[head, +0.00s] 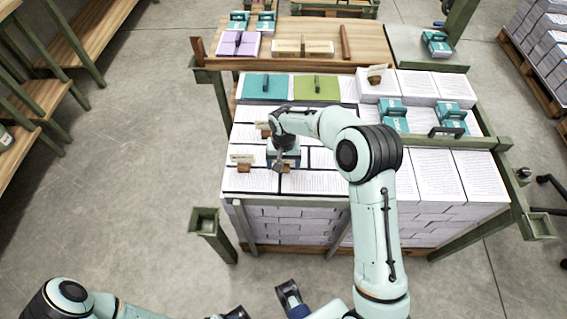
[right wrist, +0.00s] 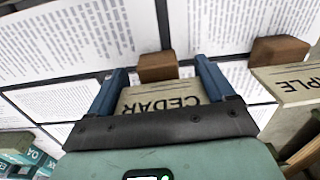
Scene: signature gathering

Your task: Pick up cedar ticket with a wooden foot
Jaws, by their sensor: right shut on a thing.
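The cedar ticket (right wrist: 160,98) is a pale card with dark lettering, upside down in the right wrist view. Its brown wooden foot (right wrist: 158,66) shows just beyond the fingertips. My right gripper (right wrist: 158,80) is shut on the ticket, with a blue finger on each side. In the head view my right gripper (head: 284,160) is over the front left part of the paper stacks and mostly hides the ticket. Whether the foot touches the paper is unclear. Dark and blue parts at the bottom edge of the head view seem to belong to my left gripper (head: 262,302); its jaw state is unclear.
A second ticket ending in "PLE" (right wrist: 290,82) stands close by on a wooden foot. Another footed ticket (head: 376,73) stands at the back right of the stacks. Teal boxes (head: 393,115) sit on the right. Green posts (head: 213,235) edge the stand.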

